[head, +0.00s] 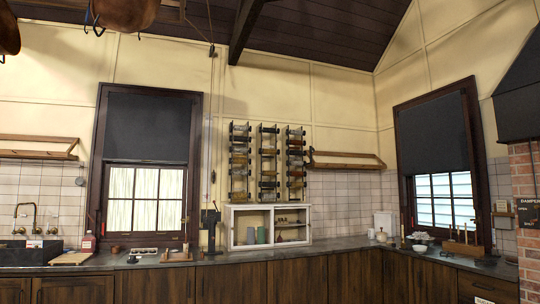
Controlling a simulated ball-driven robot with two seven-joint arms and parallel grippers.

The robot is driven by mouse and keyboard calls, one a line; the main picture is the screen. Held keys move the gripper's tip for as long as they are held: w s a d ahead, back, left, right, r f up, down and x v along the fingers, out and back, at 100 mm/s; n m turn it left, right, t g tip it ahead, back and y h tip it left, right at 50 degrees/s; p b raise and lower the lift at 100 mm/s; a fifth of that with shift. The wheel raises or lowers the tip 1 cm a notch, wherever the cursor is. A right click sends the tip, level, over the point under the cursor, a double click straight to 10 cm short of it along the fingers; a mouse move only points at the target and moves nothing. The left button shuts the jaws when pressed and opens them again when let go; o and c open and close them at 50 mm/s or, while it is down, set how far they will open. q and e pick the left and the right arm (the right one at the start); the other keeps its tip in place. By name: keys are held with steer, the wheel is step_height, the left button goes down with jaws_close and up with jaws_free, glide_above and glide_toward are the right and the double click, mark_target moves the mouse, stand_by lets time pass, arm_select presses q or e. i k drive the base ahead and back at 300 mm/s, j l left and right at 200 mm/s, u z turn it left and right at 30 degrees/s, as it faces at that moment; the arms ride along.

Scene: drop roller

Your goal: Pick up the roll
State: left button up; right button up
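No object that I can clearly make out as the roll shows in the head view. Three tall dark wall racks (268,163) hang above a white cabinet and hold several small items. These are too small to tell apart. Neither of my grippers is in view, so I cannot tell where they are relative to anything.
A grey countertop (330,246) runs along the wall over dark wooden cabinets (350,278). On it stand an open white cabinet (235,214), a dark sink (28,255) at left and small items at right. Wooden shelves (345,161) hang on the wall. Copper pans (125,13) hang overhead.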

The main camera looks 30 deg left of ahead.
mark_target(271, 151)
steer(key=u, duration=0.1)
steer(key=i+l+u, duration=0.2)
steer(key=i, duration=1.45)
steer(key=i+j+u, duration=0.1)
steer(key=i+u, duration=0.15)
steer(key=i, duration=0.3)
steer(key=i+u, duration=0.3)
steer(key=i, duration=0.25)
steer(key=i+u, duration=0.25)
steer(key=i, duration=0.25)
steer(key=i+l+u, duration=0.25)
steer(key=i, duration=0.3)
steer(key=i+z, duration=0.2)
steer(key=i, duration=0.45)
steer(key=i+j+z, duration=0.2)
steer(key=i, duration=0.45)
steer(key=i+l+z, duration=0.15)
steer(key=i, duration=1)
steer(key=i+l+z, duration=0.15)
steer(key=i, duration=0.95)
